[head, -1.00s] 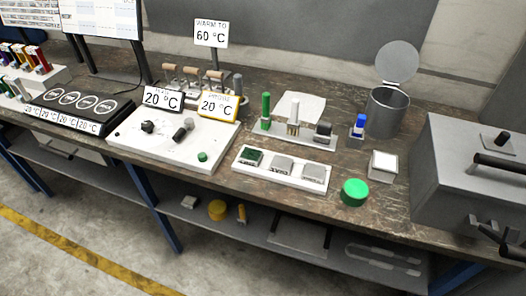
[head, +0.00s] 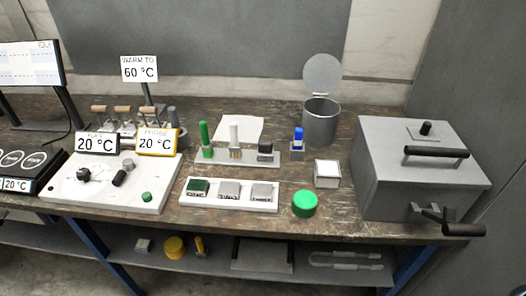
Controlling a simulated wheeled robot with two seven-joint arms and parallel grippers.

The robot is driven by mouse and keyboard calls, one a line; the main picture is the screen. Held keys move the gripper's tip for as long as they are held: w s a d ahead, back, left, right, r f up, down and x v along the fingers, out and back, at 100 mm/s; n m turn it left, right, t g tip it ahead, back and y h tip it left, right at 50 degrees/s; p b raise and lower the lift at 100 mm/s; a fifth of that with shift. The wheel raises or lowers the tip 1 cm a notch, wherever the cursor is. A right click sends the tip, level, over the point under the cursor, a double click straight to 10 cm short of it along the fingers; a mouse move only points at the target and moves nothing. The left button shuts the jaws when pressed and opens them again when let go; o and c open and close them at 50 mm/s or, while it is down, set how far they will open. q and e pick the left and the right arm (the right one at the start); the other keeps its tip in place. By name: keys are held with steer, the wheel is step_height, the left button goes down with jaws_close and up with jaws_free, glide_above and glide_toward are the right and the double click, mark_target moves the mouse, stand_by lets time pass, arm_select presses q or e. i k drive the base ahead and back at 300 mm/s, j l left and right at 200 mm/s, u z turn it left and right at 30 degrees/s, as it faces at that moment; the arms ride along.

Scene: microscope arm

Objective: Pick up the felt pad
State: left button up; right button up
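No piece is labelled as the felt pad. A dark grey block with a lighter base (head: 265,149) sits at the right end of a grey rack (head: 222,158) and may be the felt pad. In the same rack stand a green-handled tool (head: 204,136) and a white brush (head: 235,137). A white tray (head: 213,206) in front holds a green-topped block (head: 198,187) and two grey-topped blocks (head: 229,189). Neither of my grippers shows in the head view.
A green round lid (head: 304,203), a small white-topped box (head: 327,170), a blue-topped piece (head: 298,137) and an open metal bin (head: 321,122) stand right of the rack. A grey box with black handles (head: 420,170) fills the right end. A white control panel (head: 110,190) stands left.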

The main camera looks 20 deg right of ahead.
mark_target(265, 150)
steer(key=i+j+z, duration=0.15)
steer(key=j, duration=0.45)
steer(key=j+z, duration=0.15)
steer(key=j, duration=0.45)
steer(key=i, duration=0.05)
